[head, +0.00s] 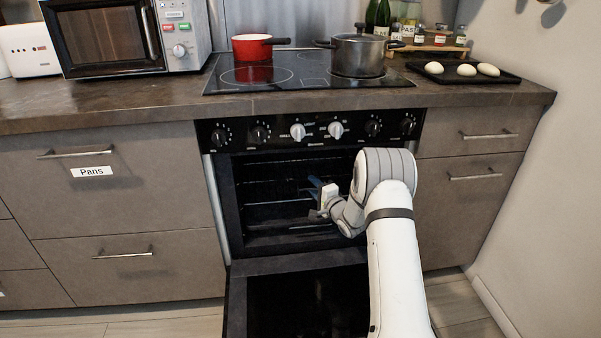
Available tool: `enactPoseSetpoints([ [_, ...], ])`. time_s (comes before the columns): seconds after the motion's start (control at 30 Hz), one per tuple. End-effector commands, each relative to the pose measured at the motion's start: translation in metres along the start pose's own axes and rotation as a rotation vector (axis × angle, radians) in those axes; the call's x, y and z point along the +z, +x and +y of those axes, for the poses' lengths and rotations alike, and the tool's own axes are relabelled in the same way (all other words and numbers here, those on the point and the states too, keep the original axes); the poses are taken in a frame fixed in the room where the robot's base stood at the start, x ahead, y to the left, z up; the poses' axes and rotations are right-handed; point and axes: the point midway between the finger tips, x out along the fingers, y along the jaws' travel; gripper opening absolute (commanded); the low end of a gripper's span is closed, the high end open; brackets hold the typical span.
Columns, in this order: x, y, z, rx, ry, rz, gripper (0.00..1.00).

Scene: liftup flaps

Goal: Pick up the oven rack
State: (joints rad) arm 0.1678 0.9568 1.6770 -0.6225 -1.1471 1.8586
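The oven (228,215) stands open below the cooktop, with its door folded down toward me. Its inside is dark. Thin rack bars show faintly at an upper level, and the oven rack (270,202) shows as a thin bright line lower in the cavity. My gripper (316,198) is at the oven opening, right of the cavity's middle, in front of the rack level. A small blue part shows beside it. The fingers are small and dark against the cavity, so I cannot tell whether they are open, shut or touching the rack. My arm hides the oven's right side.
The lowered door (300,300) fills the floor space before the oven. A red pot (252,48) and a lidded grey pot (358,55) stand on the cooktop (300,75). A black tray (440,76) with dough pieces lies at right. Closed drawers flank the oven.

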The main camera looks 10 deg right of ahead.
Motion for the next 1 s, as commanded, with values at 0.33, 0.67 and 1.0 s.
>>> enactPoseSetpoints([
  [0.33, -0.0026, 0.0158, 0.0001, 0.001, 0.0, 0.005, 0.33],
  [0.67, -0.0031, 0.0153, 0.0, 0.001, 0.0, 0.005, 0.1],
  [1.0, -0.0036, 0.015, 0.0002, 0.001, 0.0, 0.006, 0.0],
])
